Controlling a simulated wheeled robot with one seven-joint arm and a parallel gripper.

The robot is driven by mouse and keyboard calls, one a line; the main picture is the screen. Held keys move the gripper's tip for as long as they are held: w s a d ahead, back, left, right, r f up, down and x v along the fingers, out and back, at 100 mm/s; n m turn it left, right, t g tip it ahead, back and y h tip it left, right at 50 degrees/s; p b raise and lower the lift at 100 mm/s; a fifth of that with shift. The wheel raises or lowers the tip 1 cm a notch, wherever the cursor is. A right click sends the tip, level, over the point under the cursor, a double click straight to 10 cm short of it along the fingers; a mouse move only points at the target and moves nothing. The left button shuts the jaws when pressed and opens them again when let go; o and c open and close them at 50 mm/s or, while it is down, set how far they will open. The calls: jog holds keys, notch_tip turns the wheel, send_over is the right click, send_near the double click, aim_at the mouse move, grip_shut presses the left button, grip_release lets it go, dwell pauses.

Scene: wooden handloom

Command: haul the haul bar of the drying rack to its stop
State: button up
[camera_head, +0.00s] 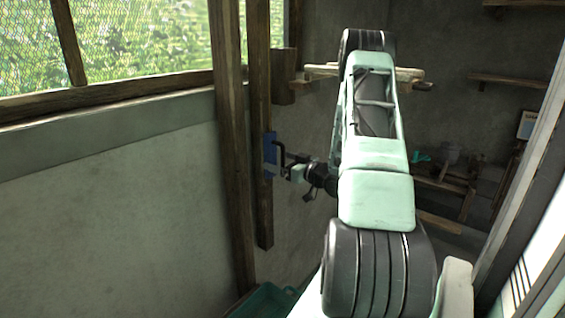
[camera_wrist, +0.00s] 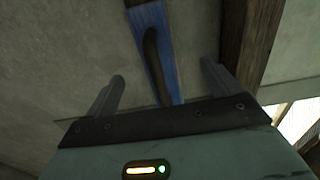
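A blue plate (camera_head: 269,150) is on a wooden post left of my arm. A dark bar, which looks like the haul bar (camera_head: 279,146), stands out from it. In the wrist view the blue plate (camera_wrist: 181,62) runs up the picture, with the dark bar (camera_wrist: 153,55) in front of it. My gripper (camera_head: 287,168) is at the bar. In the wrist view my gripper (camera_wrist: 162,72) has its two fingers wide apart, one on each side of the bar, with gaps showing. The bar's lower end is hidden behind the gripper body.
Wooden posts (camera_head: 232,150) stand beside a plastered wall (camera_head: 110,210) under a meshed window (camera_head: 140,40). A green crate (camera_head: 265,301) is on the floor below. Wooden shelves (camera_head: 510,80) and a low bench (camera_head: 445,185) are at the right rear.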

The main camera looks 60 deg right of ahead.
jog(key=shift+r, duration=0.1)
jog(key=s, duration=0.7)
jog(key=shift+a+b, duration=0.3)
jog(key=shift+a, duration=0.05)
dwell(0.5)
